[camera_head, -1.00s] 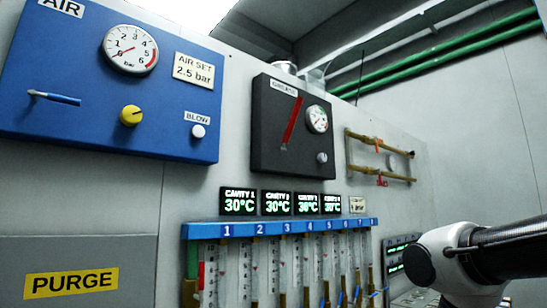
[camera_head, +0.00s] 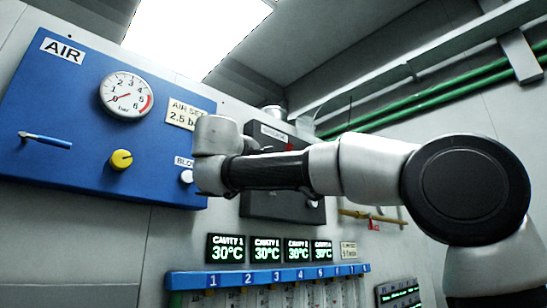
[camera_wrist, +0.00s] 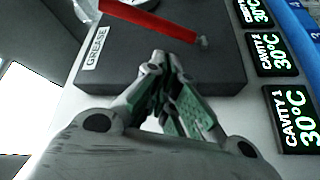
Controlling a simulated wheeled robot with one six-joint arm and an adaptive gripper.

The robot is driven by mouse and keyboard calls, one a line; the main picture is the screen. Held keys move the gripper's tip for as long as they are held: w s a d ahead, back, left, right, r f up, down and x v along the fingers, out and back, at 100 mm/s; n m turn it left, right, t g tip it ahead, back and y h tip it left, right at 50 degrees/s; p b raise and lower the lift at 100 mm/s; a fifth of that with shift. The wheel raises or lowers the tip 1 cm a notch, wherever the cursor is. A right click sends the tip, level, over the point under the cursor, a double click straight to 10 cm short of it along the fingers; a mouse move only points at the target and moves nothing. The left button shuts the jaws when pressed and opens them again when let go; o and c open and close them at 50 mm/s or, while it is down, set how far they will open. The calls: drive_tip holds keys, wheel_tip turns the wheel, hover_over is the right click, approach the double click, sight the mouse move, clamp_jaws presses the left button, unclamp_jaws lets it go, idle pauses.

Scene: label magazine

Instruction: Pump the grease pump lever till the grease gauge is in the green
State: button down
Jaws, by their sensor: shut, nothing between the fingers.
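The black grease box (camera_wrist: 220,70) with its GREASE label (camera_wrist: 95,47) fills the upper part of the wrist view. Its red lever (camera_wrist: 150,18) slants across the box at the top edge. My gripper (camera_wrist: 172,60) is shut and empty in front of the box, appearing just below the lever in the picture; I cannot tell whether it touches anything. The grease gauge (camera_wrist: 85,8) is cut off at the top edge, and its needle cannot be read. In the head view my arm covers most of the grease box (camera_head: 255,205), including the gauge.
The blue air panel (camera_head: 60,120) with a gauge, yellow knob (camera_head: 121,159) and blue-handled lever (camera_head: 45,140) is left of the box. Cavity displays (camera_head: 266,250) and a blue numbered rail (camera_head: 190,280) sit below.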

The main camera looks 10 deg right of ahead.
drive_tip(key=shift+m+h, duration=0.8)
drive_tip(key=shift+h, duration=0.1)
drive_tip(key=r, duration=0.1)
drive_tip(key=s+r, duration=0.2)
drive_tip(key=shift+d+r, duration=0.3)
drive_tip(key=shift+d, duration=0.05)
drive_tip(key=shift+d, duration=0.1)
drive_tip(key=x, duration=1)
drive_tip(key=shift+s+r, duration=0.1)
drive_tip(key=shift+s, duration=0.05)
